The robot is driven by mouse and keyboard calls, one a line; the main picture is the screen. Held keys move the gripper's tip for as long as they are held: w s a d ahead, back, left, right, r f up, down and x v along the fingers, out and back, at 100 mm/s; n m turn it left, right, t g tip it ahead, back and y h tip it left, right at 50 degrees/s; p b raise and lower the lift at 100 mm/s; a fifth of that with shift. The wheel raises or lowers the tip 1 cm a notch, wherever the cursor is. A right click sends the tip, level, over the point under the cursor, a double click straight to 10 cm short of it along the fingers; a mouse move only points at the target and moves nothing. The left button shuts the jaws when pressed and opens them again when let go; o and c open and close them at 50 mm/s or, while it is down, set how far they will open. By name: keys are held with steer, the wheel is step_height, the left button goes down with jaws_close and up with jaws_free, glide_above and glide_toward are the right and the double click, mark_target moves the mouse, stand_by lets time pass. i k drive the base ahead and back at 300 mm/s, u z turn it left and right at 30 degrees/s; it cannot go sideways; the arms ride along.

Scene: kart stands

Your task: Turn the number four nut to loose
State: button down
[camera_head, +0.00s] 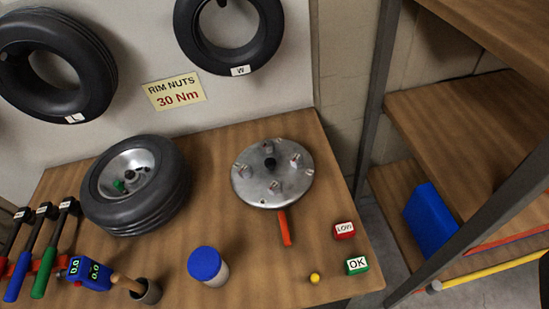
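A round grey metal disc (258,187) lies on the wooden bench, with several small nuts standing on it around a dark centre hub (269,162). One nut (243,170) is at the left, one (268,146) at the back, one (295,160) at the right and one (275,187) at the front. They seem to bear small labels, too small to read, so I cannot tell which is number four. Whether each is loose or tight does not show. An orange-red handle (285,228) sticks out from the disc's front edge. My gripper is not in view.
On the bench (215,150) stand a wheel (150,205), a blue-lidded jar (206,266), a digital-display tool (91,272), colored-handled tools (40,285), a yellow ball (315,278), a red block (344,230) and a green "OK" block (357,265). Shelves (460,120) stand right. A sign (175,92) reads "RIM NUTS 30 Nm".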

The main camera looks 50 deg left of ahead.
mark_target(274, 186)
steer(key=u, duration=1)
steer(key=i, duration=0.4)
steer(key=z, duration=0.2)
